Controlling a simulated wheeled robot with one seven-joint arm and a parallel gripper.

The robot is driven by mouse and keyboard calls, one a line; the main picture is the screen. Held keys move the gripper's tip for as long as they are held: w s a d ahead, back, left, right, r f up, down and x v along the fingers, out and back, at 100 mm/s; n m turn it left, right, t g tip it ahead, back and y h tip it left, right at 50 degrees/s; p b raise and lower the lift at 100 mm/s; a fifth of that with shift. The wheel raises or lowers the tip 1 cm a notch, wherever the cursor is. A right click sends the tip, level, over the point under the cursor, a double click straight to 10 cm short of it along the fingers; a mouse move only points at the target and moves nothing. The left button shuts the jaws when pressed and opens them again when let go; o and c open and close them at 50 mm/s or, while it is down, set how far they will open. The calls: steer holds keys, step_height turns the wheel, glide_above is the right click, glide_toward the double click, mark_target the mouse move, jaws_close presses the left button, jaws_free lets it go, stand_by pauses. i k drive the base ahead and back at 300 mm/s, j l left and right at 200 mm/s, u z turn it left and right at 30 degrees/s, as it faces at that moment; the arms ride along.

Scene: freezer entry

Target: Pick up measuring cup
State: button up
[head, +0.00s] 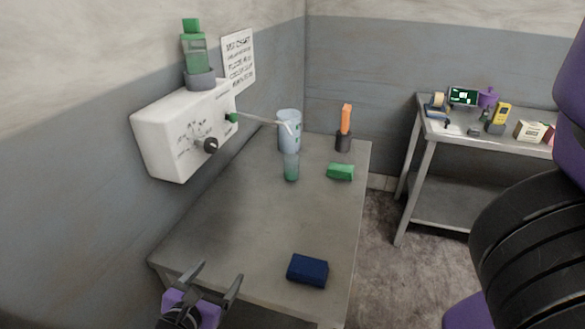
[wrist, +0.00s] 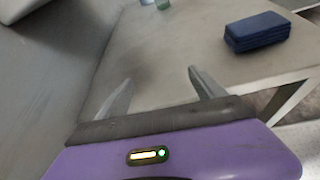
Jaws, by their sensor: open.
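A tall pale clear vessel (head: 289,131) with markings, which looks like a measuring cup, stands upright towards the back of the grey table. A smaller clear cup (head: 291,168) with greenish contents stands just in front of it. I cannot tell for certain which is the measuring cup. In the wrist view only the base of the small cup (wrist: 163,4) shows at the top edge. My gripper (head: 220,271) is open and empty at the table's near left edge, well short of both cups. Its spread fingers (wrist: 160,77) also show in the wrist view.
A green block (head: 340,172) and a dark holder (head: 343,142) with an orange-handled item stand farther back. A white dispenser (head: 184,130) projects from the left wall, its thin spout reaching the tall vessel. The table's middle is clear.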

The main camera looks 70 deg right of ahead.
mark_target(291, 167)
steer(key=l, duration=2.15)
